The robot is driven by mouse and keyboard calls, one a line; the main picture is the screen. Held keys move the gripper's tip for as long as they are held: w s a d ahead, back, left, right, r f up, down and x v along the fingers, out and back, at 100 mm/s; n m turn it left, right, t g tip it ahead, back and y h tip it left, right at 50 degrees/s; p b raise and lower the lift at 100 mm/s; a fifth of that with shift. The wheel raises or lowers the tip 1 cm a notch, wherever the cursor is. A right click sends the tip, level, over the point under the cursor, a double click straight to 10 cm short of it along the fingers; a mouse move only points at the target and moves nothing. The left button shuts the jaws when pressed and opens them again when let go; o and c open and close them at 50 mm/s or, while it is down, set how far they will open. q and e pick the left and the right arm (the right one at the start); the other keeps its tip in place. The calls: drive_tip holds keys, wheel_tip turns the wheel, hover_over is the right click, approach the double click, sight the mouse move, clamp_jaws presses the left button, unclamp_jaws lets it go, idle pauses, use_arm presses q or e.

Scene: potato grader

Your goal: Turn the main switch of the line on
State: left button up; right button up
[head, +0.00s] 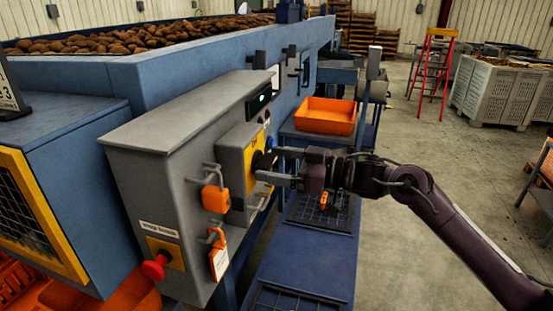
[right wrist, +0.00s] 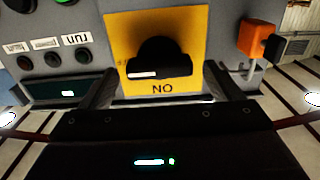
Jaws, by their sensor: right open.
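The main switch is a black rotary knob (right wrist: 160,62) on a yellow plate (right wrist: 194,25). In the right wrist view its grip bar lies horizontal, with a white mark on its left part. The plate's lettering reads upside down there, with ON just below the knob. In the head view the yellow plate (head: 249,156) is on the side of the grey control cabinet (head: 150,135), the knob partly hidden by my gripper. My right gripper (head: 272,164) is open in front of the switch, one finger on each side of the knob; contact cannot be told. My left gripper is out of view.
An orange padlock (head: 216,198) and a tagged orange lock (head: 218,262) hang on the cabinet. An orange crate (head: 325,116) stands behind my right gripper. Open floor lies to the right.

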drive_tip(key=c, duration=1)
drive_tip(key=shift+f, duration=0.1)
drive_tip(key=n+b, duration=0.4)
drive_tip(key=shift+f, duration=0.2)
drive_tip(key=n+b, duration=0.3)
drive_tip(key=n, duration=0.1)
drive_tip(key=shift+s+n+b, duration=0.1)
drive_tip(key=shift+n+b, duration=0.2)
drive_tip(key=shift+b, duration=0.05)
drive_tip(key=n+b, duration=0.4)
drive_tip(key=n, duration=0.1)
drive_tip(key=shift+n+b, duration=1.2)
drive_tip(key=shift+n, duration=1)
